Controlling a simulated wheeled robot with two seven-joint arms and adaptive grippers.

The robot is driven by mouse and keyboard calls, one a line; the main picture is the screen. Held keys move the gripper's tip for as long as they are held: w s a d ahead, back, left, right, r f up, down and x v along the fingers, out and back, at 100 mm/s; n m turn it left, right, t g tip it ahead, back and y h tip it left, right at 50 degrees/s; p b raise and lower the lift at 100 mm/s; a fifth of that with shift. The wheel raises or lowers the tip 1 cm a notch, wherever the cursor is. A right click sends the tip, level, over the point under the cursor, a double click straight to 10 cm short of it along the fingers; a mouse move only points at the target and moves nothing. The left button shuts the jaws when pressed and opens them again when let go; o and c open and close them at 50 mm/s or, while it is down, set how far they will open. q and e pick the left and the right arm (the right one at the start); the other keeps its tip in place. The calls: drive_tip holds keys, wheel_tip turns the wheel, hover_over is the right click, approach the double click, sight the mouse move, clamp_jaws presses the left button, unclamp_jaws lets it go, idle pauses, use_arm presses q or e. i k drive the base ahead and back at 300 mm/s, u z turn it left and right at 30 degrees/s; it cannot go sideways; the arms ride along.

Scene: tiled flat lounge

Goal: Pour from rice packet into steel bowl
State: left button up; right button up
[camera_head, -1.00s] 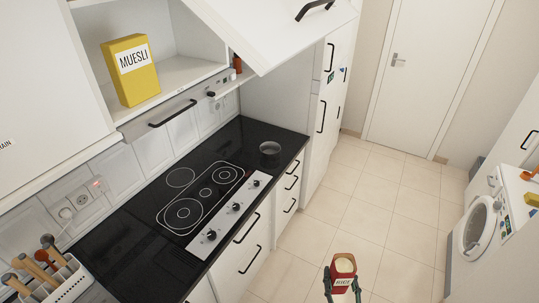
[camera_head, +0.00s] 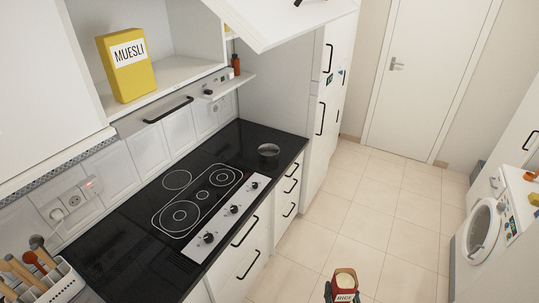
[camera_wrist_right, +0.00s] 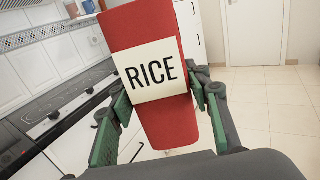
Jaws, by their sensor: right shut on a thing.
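The red rice packet (camera_head: 345,284) with its white label is at the bottom of the head view, over the floor in front of the counter. My right gripper (camera_head: 342,290) is shut on it. In the right wrist view the packet (camera_wrist_right: 150,75) stands slightly tilted, with green finger pads (camera_wrist_right: 160,115) on both sides. The steel bowl (camera_head: 268,150) is small and sits on the black counter at its far right end, beyond the hob. The packet is well apart from it. My left gripper is not in view.
The black counter (camera_head: 120,235) holds a hob (camera_head: 200,200) with knobs along its front. A utensil rack (camera_head: 45,282) stands at the near left. A yellow muesli box (camera_head: 126,65) is in the open cupboard above. A washing machine (camera_head: 485,230) stands at the right; floor between is clear.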

sight(268, 153)
drive_tip(key=z, duration=0.5)
drive_tip(key=k, duration=1.1)
drive_tip(key=z, duration=0.95)
drive_tip(key=i, duration=3.1)
drive_tip(key=u, duration=1.1)
drive_tip(key=i, duration=0.8)
drive_tip(key=u, duration=1.4)
drive_tip(key=i, duration=0.55)
drive_tip(key=u, duration=0.35)
